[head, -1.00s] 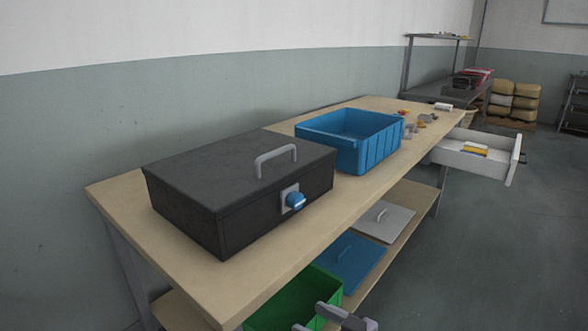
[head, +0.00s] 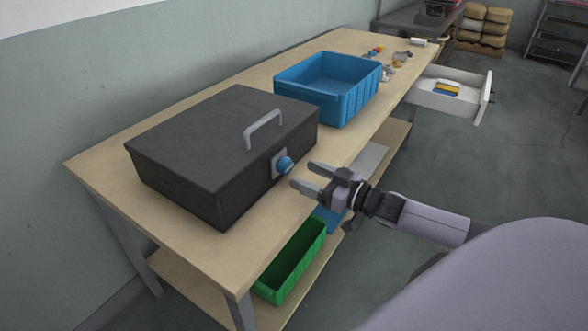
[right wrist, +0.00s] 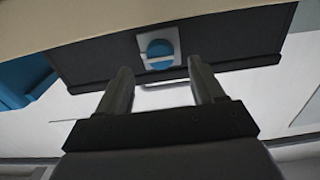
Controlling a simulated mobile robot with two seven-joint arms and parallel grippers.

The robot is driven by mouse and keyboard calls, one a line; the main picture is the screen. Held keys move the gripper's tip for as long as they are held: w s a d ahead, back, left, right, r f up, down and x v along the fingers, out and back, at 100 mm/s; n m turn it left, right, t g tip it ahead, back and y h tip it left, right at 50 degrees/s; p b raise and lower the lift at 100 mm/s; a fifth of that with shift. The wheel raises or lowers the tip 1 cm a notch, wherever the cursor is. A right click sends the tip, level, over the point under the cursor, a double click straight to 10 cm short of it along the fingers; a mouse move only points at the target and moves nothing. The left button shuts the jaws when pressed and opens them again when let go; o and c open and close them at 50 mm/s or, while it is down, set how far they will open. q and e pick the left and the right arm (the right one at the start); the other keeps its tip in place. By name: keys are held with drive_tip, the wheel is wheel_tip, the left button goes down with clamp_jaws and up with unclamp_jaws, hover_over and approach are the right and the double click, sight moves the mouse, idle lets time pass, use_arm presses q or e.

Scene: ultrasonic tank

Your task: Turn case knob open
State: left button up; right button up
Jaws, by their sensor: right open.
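A dark grey case (head: 215,150) with a light grey lid handle (head: 264,128) stands shut on the wooden workbench. Its blue knob (head: 285,165) sits on a pale square plate on the case's front face. In the right wrist view the round blue knob (right wrist: 160,53) has a light bar across it and lies ahead, between the fingers in the picture. My right gripper (head: 308,178) is open and empty, just in front of the knob, pointing toward it; a gap seems to remain. Its two fingers also show in the right wrist view (right wrist: 161,90). My left gripper is not in view.
A blue open bin (head: 345,97) stands on the workbench (head: 110,165) behind the case, with several small parts farther back. A green bin (head: 292,262) sits on the lower shelf. A white drawer (head: 450,105) stands open at the right. The floor at right is clear.

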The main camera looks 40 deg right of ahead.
sight(290, 169)
drive_tip(key=shift+x, duration=2.15)
drive_tip(key=c, duration=1.1)
